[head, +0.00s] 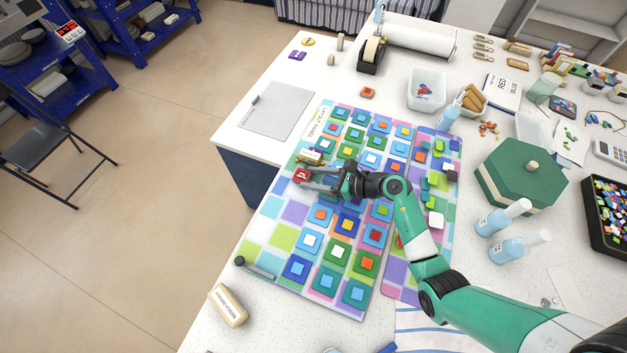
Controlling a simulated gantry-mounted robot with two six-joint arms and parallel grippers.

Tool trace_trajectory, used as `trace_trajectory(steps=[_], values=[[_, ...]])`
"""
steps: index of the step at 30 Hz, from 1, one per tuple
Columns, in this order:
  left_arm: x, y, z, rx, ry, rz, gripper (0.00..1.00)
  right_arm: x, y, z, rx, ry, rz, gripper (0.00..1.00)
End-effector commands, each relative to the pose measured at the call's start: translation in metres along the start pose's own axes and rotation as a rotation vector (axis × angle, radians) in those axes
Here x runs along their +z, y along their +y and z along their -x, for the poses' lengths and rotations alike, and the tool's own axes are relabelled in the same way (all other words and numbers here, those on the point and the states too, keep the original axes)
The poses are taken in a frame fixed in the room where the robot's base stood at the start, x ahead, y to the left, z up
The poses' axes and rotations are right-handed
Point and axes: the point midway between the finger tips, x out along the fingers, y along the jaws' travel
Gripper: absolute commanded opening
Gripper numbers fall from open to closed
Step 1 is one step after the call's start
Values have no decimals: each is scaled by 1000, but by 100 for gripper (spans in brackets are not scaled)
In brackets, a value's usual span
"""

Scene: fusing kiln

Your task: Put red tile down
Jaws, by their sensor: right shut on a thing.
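The red tile (301,175) is small and square, with a light mark on its face. It is between the fingertips of my right gripper (306,180), at the left edge of the patterned layout mat (283,238). My right gripper is shut on it. I cannot tell whether the tile touches the mat. The arm and gripper hide part of the mat's middle. The mat bears rows of coloured square tiles with smaller squares on them. My left gripper is not in view.
A small yellowish item (309,157) lies just behind the red tile. A grey sheet (277,108) lies behind left. The table's left edge is near.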

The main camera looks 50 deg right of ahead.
Motion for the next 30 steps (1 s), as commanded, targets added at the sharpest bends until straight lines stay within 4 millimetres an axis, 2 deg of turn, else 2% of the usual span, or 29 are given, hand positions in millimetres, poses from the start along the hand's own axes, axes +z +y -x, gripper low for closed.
trace_trajectory(steps=[11,12,13,24,26,30], values=[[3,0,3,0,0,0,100,-7,0,-3,-1,-1,-1,0],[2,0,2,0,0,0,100,-5,0,-2,0,-1,-1,61],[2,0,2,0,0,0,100,-5,0,-2,0,-1,-1,66],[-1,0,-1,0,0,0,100,-1,0,1,-1,-1,0,66],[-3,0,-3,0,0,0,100,-1,0,9,-2,-1,-2,66],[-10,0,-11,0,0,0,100,0,-1,39,-5,0,-3,66]])
